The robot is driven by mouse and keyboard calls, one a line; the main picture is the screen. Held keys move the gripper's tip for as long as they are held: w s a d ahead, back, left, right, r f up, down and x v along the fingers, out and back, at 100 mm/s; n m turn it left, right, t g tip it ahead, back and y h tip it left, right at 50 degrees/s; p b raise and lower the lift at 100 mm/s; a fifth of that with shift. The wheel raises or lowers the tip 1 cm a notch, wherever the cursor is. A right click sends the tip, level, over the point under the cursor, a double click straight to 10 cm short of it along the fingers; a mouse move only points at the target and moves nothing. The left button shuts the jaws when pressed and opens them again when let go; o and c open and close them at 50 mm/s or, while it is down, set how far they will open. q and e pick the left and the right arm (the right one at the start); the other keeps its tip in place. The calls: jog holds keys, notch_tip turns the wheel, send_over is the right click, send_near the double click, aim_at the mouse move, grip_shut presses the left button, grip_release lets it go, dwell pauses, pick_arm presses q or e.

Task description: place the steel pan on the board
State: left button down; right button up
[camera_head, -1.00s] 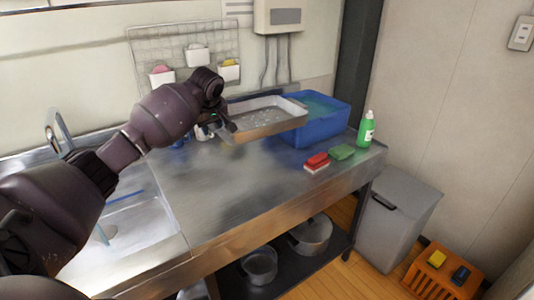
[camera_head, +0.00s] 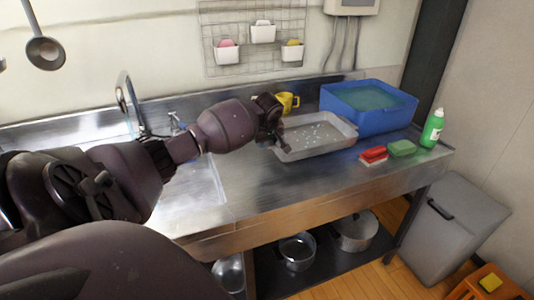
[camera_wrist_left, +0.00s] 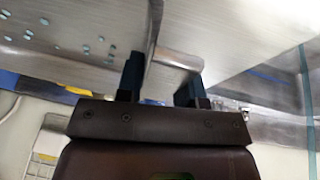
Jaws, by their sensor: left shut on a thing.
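The steel pan (camera_head: 318,143) is a shallow rectangular tray with pale blue droplets or specks inside. It is level, low over the steel counter (camera_head: 270,190); I cannot tell whether its base touches. My left gripper (camera_head: 273,138) is shut on the pan's left end. In the left wrist view the blue-tipped fingers (camera_wrist_left: 160,78) are on either side of a piece of the pan's rim (camera_wrist_left: 178,62), and the specked pan floor (camera_wrist_left: 75,30) fills the upper left. I cannot pick out a board apart from the counter top. My right gripper is out of view.
A blue tub (camera_head: 372,118) of water stands behind and right of the pan. A yellow mug (camera_head: 288,101) is behind it. The counter's front is clear.

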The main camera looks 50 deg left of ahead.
pick_arm(q)
jog(key=shift+f, duration=0.45)
notch_tip(320, 180, down, 5)
jog(key=shift+r+b, duration=0.1)
jog(key=shift+b, duration=0.5)
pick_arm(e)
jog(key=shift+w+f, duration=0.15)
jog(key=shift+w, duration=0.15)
pick_arm(q)
jog(key=c, duration=0.8)
grip_release()
jog(key=shift+o, duration=0.2)
